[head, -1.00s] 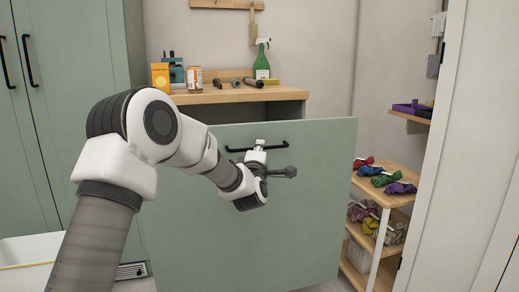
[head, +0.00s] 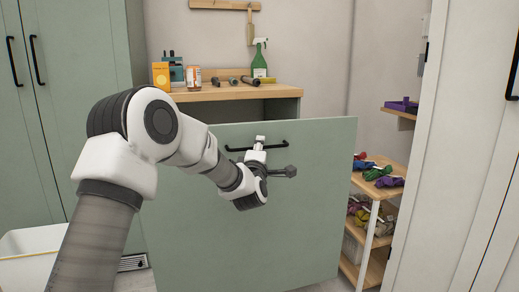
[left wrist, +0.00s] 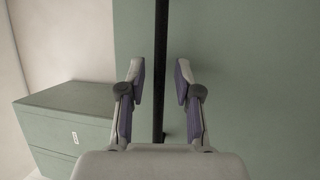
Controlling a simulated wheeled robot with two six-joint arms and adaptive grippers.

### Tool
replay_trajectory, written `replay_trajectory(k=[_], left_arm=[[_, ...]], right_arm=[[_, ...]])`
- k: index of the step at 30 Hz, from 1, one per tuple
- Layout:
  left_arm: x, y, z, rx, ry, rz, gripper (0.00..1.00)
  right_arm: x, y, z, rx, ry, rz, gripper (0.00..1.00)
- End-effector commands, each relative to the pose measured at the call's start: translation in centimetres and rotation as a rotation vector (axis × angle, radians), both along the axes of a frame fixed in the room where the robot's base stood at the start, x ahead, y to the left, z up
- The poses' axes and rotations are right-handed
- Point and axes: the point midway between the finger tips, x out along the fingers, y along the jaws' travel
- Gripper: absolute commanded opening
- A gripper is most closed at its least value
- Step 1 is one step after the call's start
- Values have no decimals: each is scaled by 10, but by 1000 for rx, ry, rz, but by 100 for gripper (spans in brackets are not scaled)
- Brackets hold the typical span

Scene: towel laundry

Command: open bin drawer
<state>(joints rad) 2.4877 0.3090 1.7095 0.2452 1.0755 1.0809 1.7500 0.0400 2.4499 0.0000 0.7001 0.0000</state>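The bin drawer's green front panel (head: 290,225) stands out in front of the wooden-topped cabinet, so the drawer is partly pulled out. Its black bar handle (head: 278,146) runs across the upper part of the panel. My left gripper (head: 260,140) is at the handle. In the left wrist view the handle (left wrist: 161,60) passes between the two fingers of my left gripper (left wrist: 160,85). The fingers are apart, with a visible gap on each side of the bar. The drawer's inside is hidden behind its front. My right gripper is not in view.
The wooden top (head: 225,93) holds a spray bottle (head: 259,60), cans and tools. A shelf rack (head: 378,205) with coloured cloths stands right of the drawer. A pale door (head: 450,150) is at the far right. A white bin (head: 27,258) is at the lower left.

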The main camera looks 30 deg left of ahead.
Motion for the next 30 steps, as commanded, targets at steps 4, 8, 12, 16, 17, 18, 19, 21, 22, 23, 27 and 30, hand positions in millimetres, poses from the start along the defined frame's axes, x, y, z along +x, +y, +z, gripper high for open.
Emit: replay_trajectory(k=[4, 8, 12, 16, 17, 18, 19, 21, 22, 23, 27, 30], left_arm=[[0, 0, 0, 0, 0, 0, 36], [-1, 0, 0, 0, 0, 0, 36], [-13, -7, -3, 0, 2, -1, 36], [-39, -21, -8, 1, 3, -1, 36], [-46, -24, -9, 0, 3, -3, 36], [-56, -29, -12, 0, 4, -3, 36], [-63, -32, -13, 0, 3, -2, 36], [-78, -40, -17, 1, 4, -1, 36], [-84, -43, -17, 1, 3, -1, 36], [-89, -45, -18, 1, 3, -1, 36], [-103, -52, -21, 0, 0, -1, 36], [-106, -53, -22, 0, 0, 0, 36]], right_arm=[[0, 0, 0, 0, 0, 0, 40], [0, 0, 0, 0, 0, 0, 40], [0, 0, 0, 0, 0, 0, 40], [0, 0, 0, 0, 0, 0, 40], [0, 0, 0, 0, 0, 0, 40], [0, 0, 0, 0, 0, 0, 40], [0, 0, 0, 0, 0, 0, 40], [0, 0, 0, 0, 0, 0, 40], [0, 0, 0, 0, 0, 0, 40], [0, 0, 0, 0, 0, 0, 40], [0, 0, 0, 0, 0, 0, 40], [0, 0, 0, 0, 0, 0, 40]])
